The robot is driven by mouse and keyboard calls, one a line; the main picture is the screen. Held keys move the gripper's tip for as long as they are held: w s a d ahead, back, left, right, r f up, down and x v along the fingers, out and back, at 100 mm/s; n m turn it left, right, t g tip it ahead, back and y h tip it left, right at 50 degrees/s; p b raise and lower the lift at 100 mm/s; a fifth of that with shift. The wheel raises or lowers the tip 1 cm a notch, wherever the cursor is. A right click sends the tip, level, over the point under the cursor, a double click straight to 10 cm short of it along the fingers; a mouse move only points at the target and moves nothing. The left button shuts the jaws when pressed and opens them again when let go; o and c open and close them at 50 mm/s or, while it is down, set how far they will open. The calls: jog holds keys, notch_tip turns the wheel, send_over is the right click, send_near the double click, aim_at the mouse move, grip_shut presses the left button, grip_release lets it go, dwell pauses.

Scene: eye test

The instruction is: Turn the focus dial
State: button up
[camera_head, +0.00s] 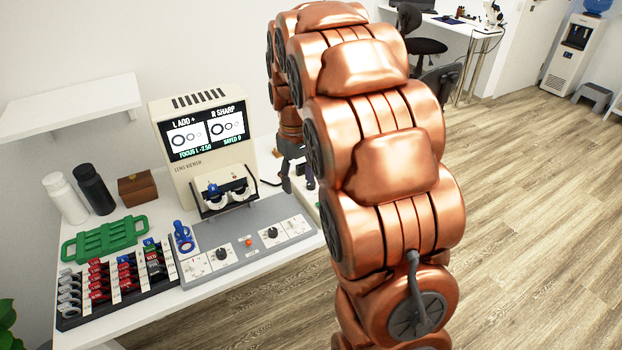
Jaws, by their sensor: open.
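A grey control panel (244,247) lies at the front of the white table. It carries a left black dial (222,254) and a right black dial (272,233), each beside white scale plates, with a small orange button (249,242) between them. Which one is the focus dial I cannot read. Behind stands the beige lens viewer (176,176); its screen (205,131) reads "L ADD +", "R SHARP", "FOCUS L -2.50" and "SAVED 0". My gripper (298,183) is open, pointing down behind and right of the right dial, apart from both dials. My copper arm hides the area right of it.
A lens rack (118,284), green tray (105,238), two bottles (92,188) and wooden box (137,189) fill the left. A shelf (70,103) juts above.

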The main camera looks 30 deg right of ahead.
send_over(311, 185)
jog(key=shift+n+t, duration=0.3)
jog(key=f, duration=0.4)
jog(key=shift+w+d+p, duration=0.25)
jog(key=shift+w+p, duration=0.1)
jog(key=shift+f+p, duration=1.1)
jog(key=shift+f, duration=2.9)
jog(key=shift+c, duration=0.5)
grip_shut()
